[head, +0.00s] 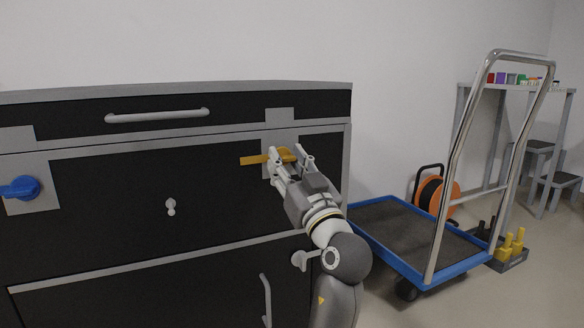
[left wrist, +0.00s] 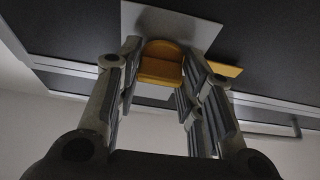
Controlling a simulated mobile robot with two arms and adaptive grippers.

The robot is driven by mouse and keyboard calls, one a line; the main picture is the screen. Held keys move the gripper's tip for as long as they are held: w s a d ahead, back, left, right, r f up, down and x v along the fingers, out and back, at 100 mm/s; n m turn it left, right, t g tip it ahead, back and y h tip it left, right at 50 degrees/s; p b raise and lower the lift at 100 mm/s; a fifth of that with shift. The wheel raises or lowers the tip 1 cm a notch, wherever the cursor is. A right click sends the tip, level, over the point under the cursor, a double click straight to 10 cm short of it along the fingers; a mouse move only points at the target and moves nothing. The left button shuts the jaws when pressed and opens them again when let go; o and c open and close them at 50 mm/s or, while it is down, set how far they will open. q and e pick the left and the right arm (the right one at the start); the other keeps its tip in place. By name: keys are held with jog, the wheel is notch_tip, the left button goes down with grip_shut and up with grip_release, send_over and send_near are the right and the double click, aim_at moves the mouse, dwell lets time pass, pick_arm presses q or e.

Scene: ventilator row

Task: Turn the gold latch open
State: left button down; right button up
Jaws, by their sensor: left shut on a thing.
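The gold latch (head: 252,160) is on a grey plate at the upper right of the dark cabinet front. Its flat bar points left, about level, in the head view. My left gripper (head: 288,162) is at the latch and hides part of its hub. In the left wrist view the rounded gold hub (left wrist: 162,62) sits between the two fingers of my left gripper (left wrist: 163,72), which is shut on it. The end of the gold bar (left wrist: 228,70) shows beyond the right finger. My right gripper is not in view.
The dark cabinet (head: 110,190) also bears a blue latch (head: 22,187), a small grey knob (head: 171,207) and a long drawer handle (head: 157,115). A blue-edged trolley (head: 415,235) stands on the right, with an orange cable reel (head: 452,193) behind it.

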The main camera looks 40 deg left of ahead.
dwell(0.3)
pick_arm(q)
jog(key=c, duration=1)
grip_release()
jog(key=shift+o, duration=0.2)
notch_tip(320, 180, up, 10)
jog(key=shift+d, duration=0.1)
